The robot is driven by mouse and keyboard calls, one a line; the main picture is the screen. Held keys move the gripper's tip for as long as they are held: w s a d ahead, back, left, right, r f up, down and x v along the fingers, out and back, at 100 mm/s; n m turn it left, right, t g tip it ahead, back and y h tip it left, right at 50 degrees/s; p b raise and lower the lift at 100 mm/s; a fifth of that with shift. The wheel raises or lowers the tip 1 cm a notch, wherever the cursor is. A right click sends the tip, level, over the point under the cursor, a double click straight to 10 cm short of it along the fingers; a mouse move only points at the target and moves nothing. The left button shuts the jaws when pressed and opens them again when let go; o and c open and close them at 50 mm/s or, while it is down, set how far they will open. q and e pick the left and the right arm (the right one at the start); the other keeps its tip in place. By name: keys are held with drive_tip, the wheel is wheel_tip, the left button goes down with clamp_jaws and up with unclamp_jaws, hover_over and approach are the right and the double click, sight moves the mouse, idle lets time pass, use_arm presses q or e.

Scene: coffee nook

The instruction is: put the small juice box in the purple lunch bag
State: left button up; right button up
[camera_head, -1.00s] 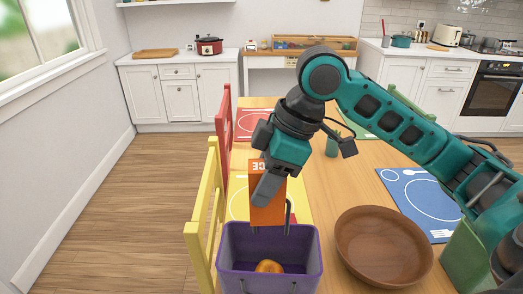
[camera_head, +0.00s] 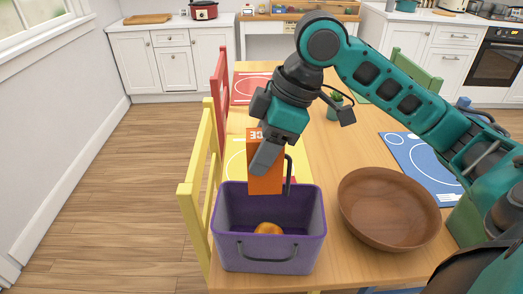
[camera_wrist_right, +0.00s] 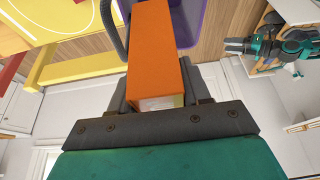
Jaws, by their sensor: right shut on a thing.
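The orange juice box (camera_head: 262,180) is held upright by my right gripper (camera_head: 268,158), which is shut on it. In the right wrist view the juice box (camera_wrist_right: 156,55) sits between the fingers. The purple lunch bag (camera_head: 267,252) stands open on the near end of the table, with an orange-yellow round thing (camera_head: 268,228) inside. The bag's edge also shows in the right wrist view (camera_wrist_right: 190,22).
A brown wooden bowl (camera_head: 388,208) stands right of the bag. A yellow chair (camera_head: 196,190) is close on the left and a red chair (camera_head: 220,95) farther back. A yellow placemat (camera_head: 235,160) lies behind the bag, and a blue placemat (camera_head: 420,165) lies at the right.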

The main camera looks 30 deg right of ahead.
drive_tip(key=shift+f, duration=0.25)
drive_tip(key=o, duration=1.3)
drive_tip(key=p+v, duration=0.3)
drive_tip(key=v, duration=1)
drive_tip(key=shift+s, duration=0.1)
